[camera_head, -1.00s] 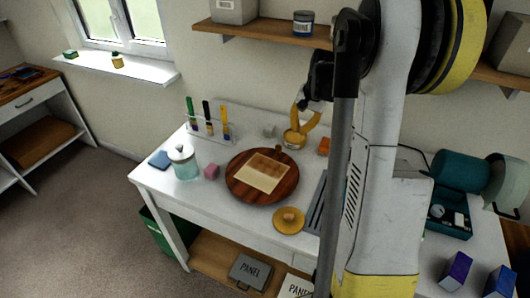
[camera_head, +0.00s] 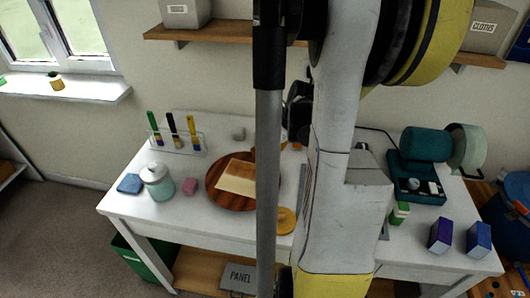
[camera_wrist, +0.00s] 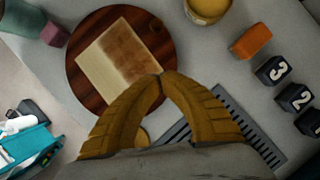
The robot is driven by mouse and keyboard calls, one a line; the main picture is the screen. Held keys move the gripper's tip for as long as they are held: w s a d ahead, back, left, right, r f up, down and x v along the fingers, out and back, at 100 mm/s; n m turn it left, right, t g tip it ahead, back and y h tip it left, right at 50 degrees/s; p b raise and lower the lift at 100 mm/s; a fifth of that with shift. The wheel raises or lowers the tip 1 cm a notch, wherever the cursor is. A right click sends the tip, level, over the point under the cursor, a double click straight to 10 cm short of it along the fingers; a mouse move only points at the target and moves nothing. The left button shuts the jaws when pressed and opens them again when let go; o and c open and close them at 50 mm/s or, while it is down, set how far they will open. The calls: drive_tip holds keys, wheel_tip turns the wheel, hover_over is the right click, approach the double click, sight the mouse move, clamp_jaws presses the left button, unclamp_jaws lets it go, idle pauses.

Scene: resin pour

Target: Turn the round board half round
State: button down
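The round board (camera_head: 223,202) is dark wood and lies on the white table, partly hidden by my arm in the head view. A rectangular panel (camera_head: 236,178), pale at one end and browner at the other, lies on it. The wrist view shows the board (camera_wrist: 86,32) and panel (camera_wrist: 105,62) from above, with the panel's brown end toward the right. My gripper (camera_wrist: 161,76) has its two yellow fingers meeting at the tips, with nothing visible between them. The tips overlap the board's edge in that view; their height is unclear. The gripper is mostly hidden in the head view.
An orange block (camera_wrist: 252,40), yellow cup (camera_wrist: 208,8), slotted grille (camera_wrist: 225,125) and numbered black blocks (camera_wrist: 274,70) lie right in the wrist view.

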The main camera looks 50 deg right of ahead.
sight(255, 159)
drive_tip(key=b+x, duration=0.3)
drive_tip(key=x, duration=0.6)
drive_tip(key=w, duration=0.2)
drive_tip(key=shift+w+d+r+b, duration=0.15)
drive_tip(key=shift+w+r+b, duration=0.05)
drive_tip(key=shift+w+b, duration=0.15)
drive_tip(key=shift+w+r, duration=0.1)
drive_tip(key=shift+w, duration=0.4)
drive_tip(key=shift+w, duration=0.65)
drive_tip(key=shift+s, duration=0.1)
